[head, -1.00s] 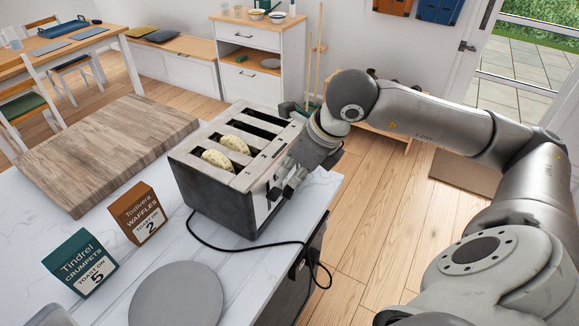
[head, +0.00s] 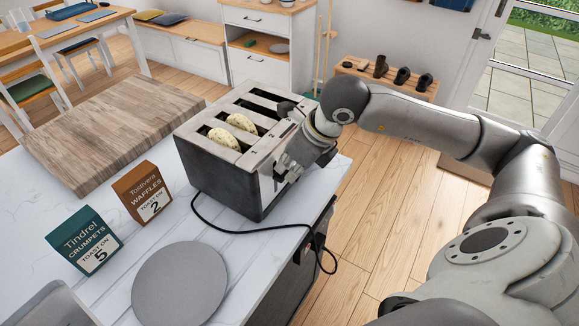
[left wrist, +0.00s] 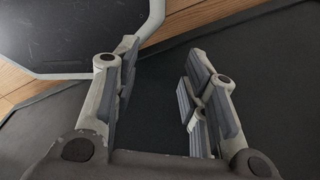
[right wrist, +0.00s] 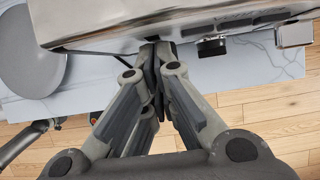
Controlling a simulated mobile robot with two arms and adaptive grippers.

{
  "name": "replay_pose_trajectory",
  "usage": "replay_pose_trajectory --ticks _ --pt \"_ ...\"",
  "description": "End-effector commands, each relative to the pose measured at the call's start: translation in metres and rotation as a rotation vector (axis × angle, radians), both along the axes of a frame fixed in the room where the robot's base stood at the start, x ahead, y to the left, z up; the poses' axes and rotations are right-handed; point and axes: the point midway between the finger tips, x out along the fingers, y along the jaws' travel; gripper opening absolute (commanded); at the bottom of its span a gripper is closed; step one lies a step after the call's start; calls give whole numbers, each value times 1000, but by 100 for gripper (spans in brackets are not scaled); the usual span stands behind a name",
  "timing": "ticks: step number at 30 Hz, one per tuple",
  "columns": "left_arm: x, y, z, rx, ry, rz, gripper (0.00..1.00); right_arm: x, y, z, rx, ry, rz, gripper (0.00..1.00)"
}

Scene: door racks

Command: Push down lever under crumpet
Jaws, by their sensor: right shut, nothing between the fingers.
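A steel and black toaster (head: 211,172) with several long slots stands on the white counter. Two pale, speckled round pieces, one nearer (head: 222,138) and one farther (head: 243,122), stick up from neighbouring slots; I cannot tell their kind for sure. My right gripper (head: 281,170) is shut and empty at the toaster's control face, hiding most of the levers. In the right wrist view its tips (right wrist: 155,52) are close to the toaster's face (right wrist: 120,22), left of a dark knob (right wrist: 212,47) and a silver lever (right wrist: 294,35); contact is unclear. My left gripper (left wrist: 155,85) is open and empty.
A crumpet box (head: 84,240) marked 5 and a waffle box (head: 142,193) marked 2 stand left of the toaster. A grey round plate (head: 180,284) lies in front. A black cord (head: 270,228) crosses the counter. A wooden board (head: 105,137) lies behind the boxes.

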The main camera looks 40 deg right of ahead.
Motion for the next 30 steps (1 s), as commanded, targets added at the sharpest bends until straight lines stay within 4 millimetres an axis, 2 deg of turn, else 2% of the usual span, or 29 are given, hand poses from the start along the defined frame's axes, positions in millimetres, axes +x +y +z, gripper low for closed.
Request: replay_pose_trajectory --ticks 1,26,30 --pt "1 0 -7 0 -1 0 40 0 0 -6 0 -1 0 0" --pt "1 0 -57 0 -2 0 40 0 0 -52 0 1 0 0" --pt "1 0 -53 0 -1 1 40 0 0 -48 0 0 0 0"
